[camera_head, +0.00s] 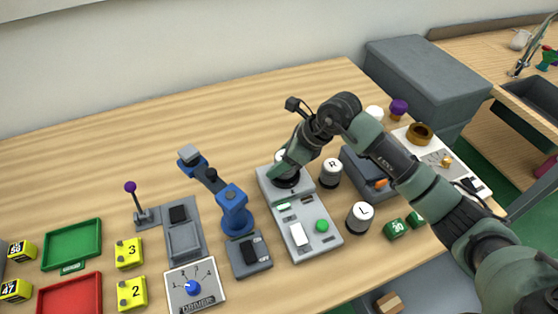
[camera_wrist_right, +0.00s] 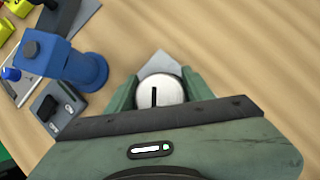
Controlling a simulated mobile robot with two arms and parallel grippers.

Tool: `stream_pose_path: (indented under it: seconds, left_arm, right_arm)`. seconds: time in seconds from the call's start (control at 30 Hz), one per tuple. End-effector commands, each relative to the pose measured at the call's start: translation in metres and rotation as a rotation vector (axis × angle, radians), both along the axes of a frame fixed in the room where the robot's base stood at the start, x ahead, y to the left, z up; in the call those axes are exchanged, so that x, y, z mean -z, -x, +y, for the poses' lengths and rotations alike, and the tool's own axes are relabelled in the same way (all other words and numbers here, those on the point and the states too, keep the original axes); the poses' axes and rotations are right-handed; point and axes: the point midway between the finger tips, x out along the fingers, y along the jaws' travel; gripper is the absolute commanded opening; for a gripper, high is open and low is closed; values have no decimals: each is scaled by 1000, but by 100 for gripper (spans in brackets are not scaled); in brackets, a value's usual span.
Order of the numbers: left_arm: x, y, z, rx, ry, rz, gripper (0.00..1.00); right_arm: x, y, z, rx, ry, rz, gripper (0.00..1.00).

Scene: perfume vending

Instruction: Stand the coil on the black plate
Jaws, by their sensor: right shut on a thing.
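My right gripper (camera_head: 290,164) is shut on a coil (camera_wrist_right: 173,92), a cylinder whose white top carries a black bar. Both fingers flank it in the right wrist view. In the head view the fingers hide most of this coil. It is over the black round plate (camera_head: 287,183) at the back end of a grey device (camera_head: 318,245). I cannot tell whether its bottom touches the plate. Two similar white-topped black cylinders, marked R (camera_head: 330,173) and L (camera_head: 359,217), stand on the table to the right of the device. My left gripper is not in view.
A blue toy-like arm (camera_head: 233,208) stands just left of the device. A dark grey box (camera_head: 366,172) is at its right, beneath my right arm. The grey device has a green button (camera_head: 322,226) and a white switch (camera_head: 298,234). The table behind is clear.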

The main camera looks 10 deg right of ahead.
Motion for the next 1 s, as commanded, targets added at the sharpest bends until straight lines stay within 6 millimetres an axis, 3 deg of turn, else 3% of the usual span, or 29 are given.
stream_pose_path:
  seconds: [0.47,0.5,0.57,0.8,0.9,1.0]
  left_arm:
    - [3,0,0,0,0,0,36]
    - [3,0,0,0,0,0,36]
    - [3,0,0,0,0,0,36]
    - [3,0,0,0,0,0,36]
    - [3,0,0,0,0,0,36]
    - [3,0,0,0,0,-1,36]
  right_arm:
    - [3,0,0,0,-1,0,7]
    - [3,0,0,0,-1,0,63]
    - [3,0,0,0,-1,0,77]
    - [3,0,0,0,0,0,77]
    - [3,0,0,0,0,0,100]
    - [3,0,0,0,0,0,100]
